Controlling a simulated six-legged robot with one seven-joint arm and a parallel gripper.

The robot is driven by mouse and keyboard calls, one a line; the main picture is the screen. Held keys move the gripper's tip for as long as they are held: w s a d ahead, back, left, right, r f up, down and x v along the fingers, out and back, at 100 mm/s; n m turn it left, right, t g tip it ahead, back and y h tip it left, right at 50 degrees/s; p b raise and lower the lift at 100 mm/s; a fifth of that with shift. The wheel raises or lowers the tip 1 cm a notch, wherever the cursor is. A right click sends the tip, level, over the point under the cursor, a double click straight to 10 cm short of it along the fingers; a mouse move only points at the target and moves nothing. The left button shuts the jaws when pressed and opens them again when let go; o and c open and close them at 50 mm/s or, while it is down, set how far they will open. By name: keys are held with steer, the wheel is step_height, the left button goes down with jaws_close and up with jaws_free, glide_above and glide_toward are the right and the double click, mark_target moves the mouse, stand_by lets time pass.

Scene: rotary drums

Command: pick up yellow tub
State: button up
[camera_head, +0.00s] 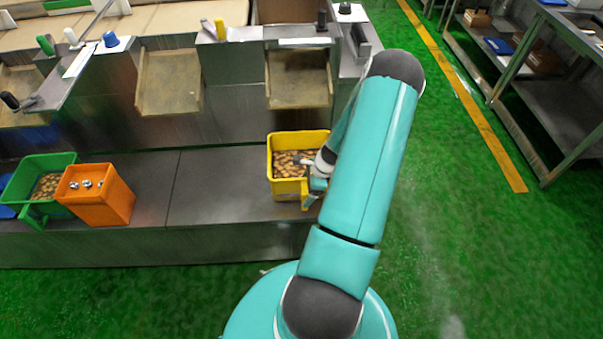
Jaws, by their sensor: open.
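The yellow tub (283,186) stands upright on the low grey metal ledge near the ledge's right end. It holds many small brown pieces. My gripper (306,164) is at the tub's right side, by its rim, partly hidden behind my teal arm. The gripper is open. I cannot tell whether its fingers touch the tub or straddle the rim. The tub's right side is partly covered by the arm and gripper.
A green tub (60,162) with brown pieces and an orange box (101,203) stand at the left of the ledge (215,185). The ledge between the orange box and yellow tub is clear. Metal chutes rise behind. A metal shelf (560,110) stands right; green floor lies between.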

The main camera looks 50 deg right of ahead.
steer(key=shift+x, duration=1.1)
steer(key=shift+c, duration=0.2)
steer(key=c, duration=1.8)
steer(key=shift+w+d+r, duration=0.1)
jaws_close()
